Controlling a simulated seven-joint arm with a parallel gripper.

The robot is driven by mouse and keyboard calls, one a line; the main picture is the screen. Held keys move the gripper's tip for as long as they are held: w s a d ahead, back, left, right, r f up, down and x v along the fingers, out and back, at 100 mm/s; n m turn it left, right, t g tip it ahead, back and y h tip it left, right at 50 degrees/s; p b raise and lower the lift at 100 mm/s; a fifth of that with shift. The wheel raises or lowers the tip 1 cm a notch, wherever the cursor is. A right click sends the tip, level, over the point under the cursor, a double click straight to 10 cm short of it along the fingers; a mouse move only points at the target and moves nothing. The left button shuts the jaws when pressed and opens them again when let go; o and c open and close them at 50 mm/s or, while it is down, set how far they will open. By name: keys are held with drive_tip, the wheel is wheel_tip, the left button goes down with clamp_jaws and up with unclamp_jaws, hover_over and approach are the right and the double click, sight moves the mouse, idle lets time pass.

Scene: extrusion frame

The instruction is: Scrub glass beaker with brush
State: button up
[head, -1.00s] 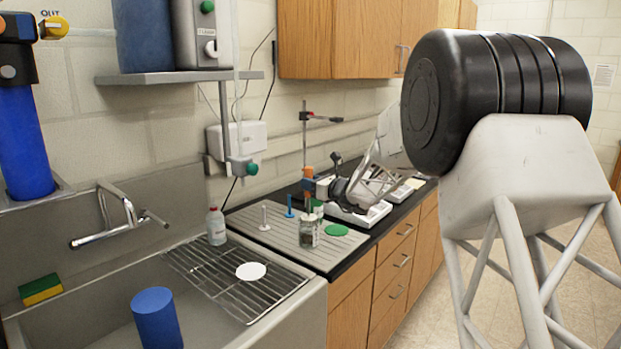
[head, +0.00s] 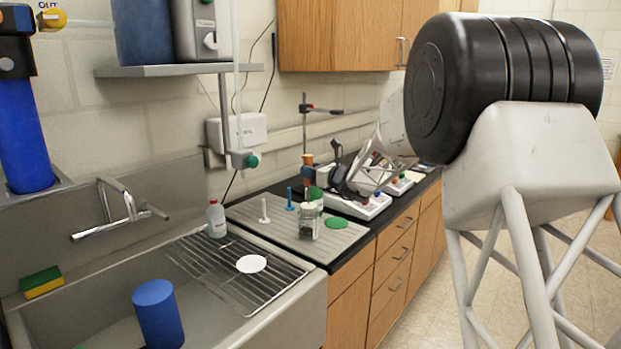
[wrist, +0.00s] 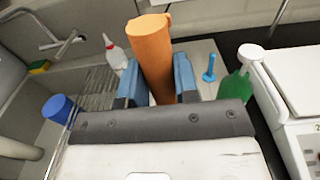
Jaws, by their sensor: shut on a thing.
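My gripper (wrist: 157,82) is shut on an orange, slightly tapered cylinder (wrist: 152,50) with a small tab at its top, seen between blue fingers in the wrist view. It may be the brush handle; no bristles show. In the head view the orange piece (head: 308,158) is small, above the far part of the drain board. A clear glass vessel with dark contents (head: 309,224), possibly the beaker, stands upright on the drain board (head: 275,226), below and apart from the orange piece. I cannot make it out in the wrist view.
A steel sink with a wire rack (head: 215,272), a blue cylinder (head: 158,312) and a sponge (head: 41,282) lies left. A white bottle (head: 216,220), blue peg (head: 290,200), green bottle (wrist: 238,83) and white appliance (wrist: 288,72) stand nearby. A clamp stand (head: 304,130) rises behind.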

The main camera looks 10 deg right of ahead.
sight(308, 188)
drive_tip(key=shift+r, duration=0.5)
drive_tip(key=shift+a, duration=0.1)
drive_tip(key=shift+s+a, duration=0.15)
drive_tip(key=shift+a, duration=0.2)
idle(0.4)
drive_tip(key=shift+f, duration=2)
drive_tip(key=shift+r, duration=0.1)
